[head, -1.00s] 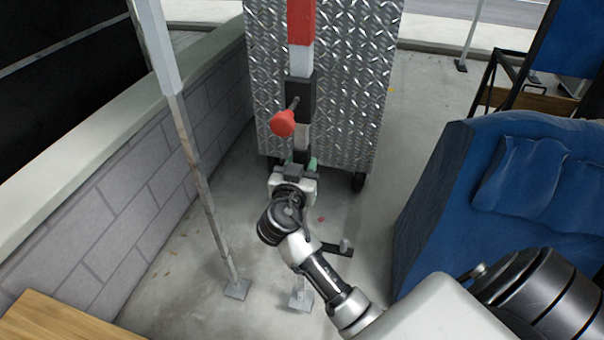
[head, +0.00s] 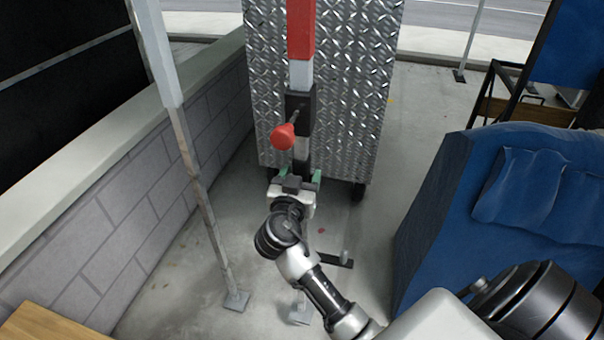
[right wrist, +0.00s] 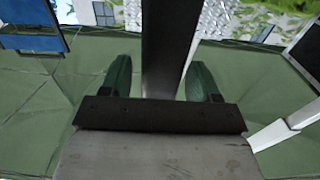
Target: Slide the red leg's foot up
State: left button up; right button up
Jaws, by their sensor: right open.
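The red leg (head: 300,30) stands upright before the diamond-plate box, red at the top, with silver and black parts below. A black clamp (head: 299,103) with a red knob (head: 284,137) sits partway down it. A flat foot plate (head: 300,314) shows on the ground below, partly behind my arm. My right gripper (head: 295,178) is open, its green fingers on either side of the leg's lower part below the knob. In the right wrist view a dark post (right wrist: 168,45) stands between the open fingers (right wrist: 160,82), with gaps on both sides. My left gripper is not in view.
A diamond-plate box (head: 350,90) on wheels is right behind the leg. A grey pole (head: 195,170) and a block wall (head: 120,210) stand to the left. A blue covered bulk (head: 500,200) is to the right. Bare concrete lies between.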

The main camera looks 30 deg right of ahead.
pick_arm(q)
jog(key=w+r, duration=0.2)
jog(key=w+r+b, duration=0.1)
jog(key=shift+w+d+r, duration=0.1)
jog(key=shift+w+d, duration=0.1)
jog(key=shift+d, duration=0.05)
pick_arm(e)
jog(key=v, duration=1)
